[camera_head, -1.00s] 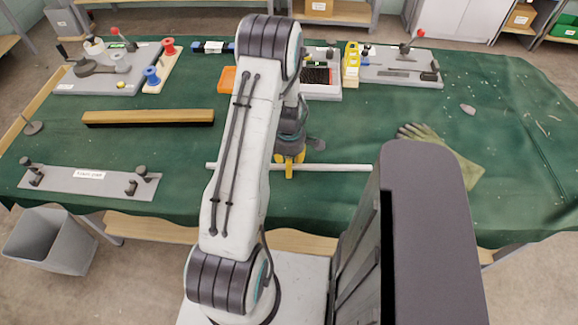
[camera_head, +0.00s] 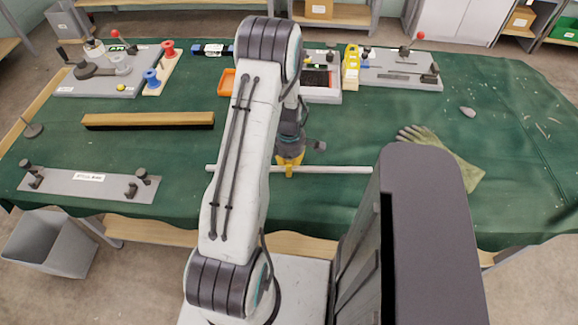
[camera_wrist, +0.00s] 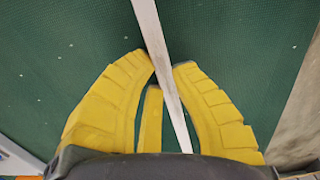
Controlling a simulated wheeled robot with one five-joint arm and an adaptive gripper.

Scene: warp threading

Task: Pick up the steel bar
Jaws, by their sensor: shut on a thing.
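The steel bar (camera_head: 335,169) is a long, thin, pale rod lying left to right near the front of the green-covered table in the head view. My arm hides part of it. My gripper (camera_head: 289,168) is over the bar, with its yellow fingers around it. In the wrist view the bar (camera_wrist: 152,40) runs between the yellow fingers of my gripper (camera_wrist: 163,72), which are shut on it. I cannot tell whether the bar is clear of the cloth.
A grey plate with upright pegs (camera_head: 88,184) lies at the front left, a wooden bar (camera_head: 148,120) behind it. A glove (camera_head: 446,155) lies right of the steel bar. Fixtures and spools line the back edge. The table's right side is mostly clear.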

